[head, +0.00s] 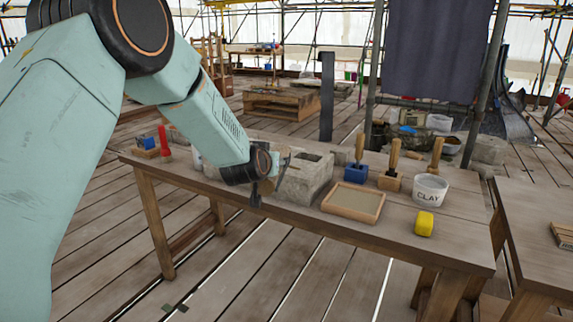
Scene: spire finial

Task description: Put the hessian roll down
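My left arm comes in from the left, and its gripper (258,190) is over the workbench (450,245), at the left side of a grey stone block (305,180) with a recess in its top. One dark finger points down near the front edge of the bench. The wrist hides most of the gripper, so I cannot tell whether it is open or shut, or whether it holds anything. I cannot make out a hessian roll anywhere in the head view. My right gripper is out of view.
Right of the stone stand a wood-framed tray (353,217), a blue block (356,174) and wooden blocks with upright handles, a white CLAY tub (430,191) and a yellow block (424,224). A red bottle (164,140) stands at the left end. Another table (535,220) is at right.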

